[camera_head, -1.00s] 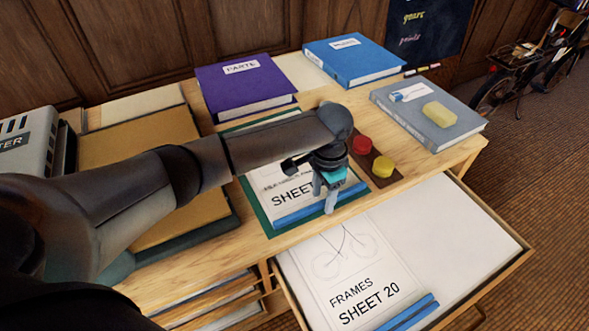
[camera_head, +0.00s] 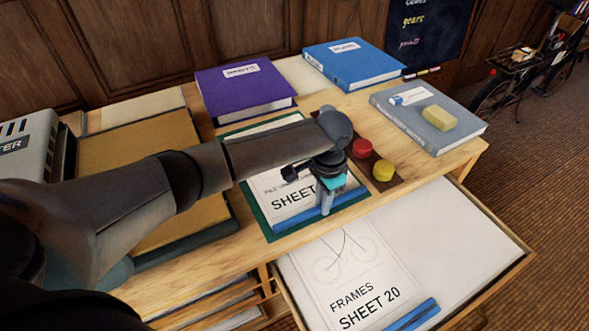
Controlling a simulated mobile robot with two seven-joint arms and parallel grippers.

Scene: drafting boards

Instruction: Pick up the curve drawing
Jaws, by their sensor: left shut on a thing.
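A white sheet (camera_head: 262,190) with a blue edge strip (camera_head: 296,219) lies on a green board (camera_head: 264,226) on the desk. Its lettering reads "SHEET", and the number and any drawing are hidden by my arm, so I cannot confirm that it is the curve drawing. My left gripper (camera_head: 325,211) reaches down at the sheet's front edge and is shut on the blue strip. The sheet still looks flat on the board. In the open drawer lies another sheet (camera_head: 345,285), marked "FRAMES SHEET 20", with a bicycle drawing and a blue strip (camera_head: 412,318). My right gripper is not in view.
Red (camera_head: 361,149) and yellow (camera_head: 383,170) round pieces sit on a brown strip right of the gripper. The open drawer (camera_head: 480,235) juts out in front.

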